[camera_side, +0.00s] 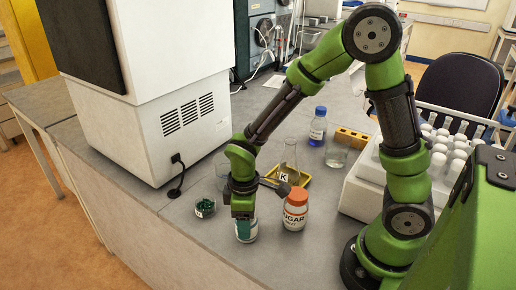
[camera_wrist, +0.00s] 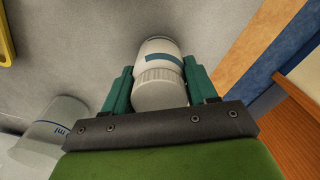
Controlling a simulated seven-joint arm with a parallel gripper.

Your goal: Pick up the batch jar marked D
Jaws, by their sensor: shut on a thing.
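My gripper (camera_side: 244,232) points down at the front of the grey bench, with its teal fingers shut on a white jar (camera_side: 254,237). In the wrist view, my gripper (camera_wrist: 160,82) has one finger on each side of this jar (camera_wrist: 160,58). The jar has a ribbed white cap and a blue-grey band on its label. I cannot read a letter on it, so I cannot tell whether it is marked D. In the side view the fingers hide much of the jar. I cannot tell whether its base touches the bench.
An orange-capped jar (camera_side: 295,210) stands close on the right. A small jar with dark green contents (camera_side: 205,208) stands on the left. A flask marked K (camera_side: 288,165) stands on a yellow tray (camera_side: 304,181) behind. A white machine (camera_side: 150,90) bounds the left; a rack of tubes (camera_side: 368,192) stands right.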

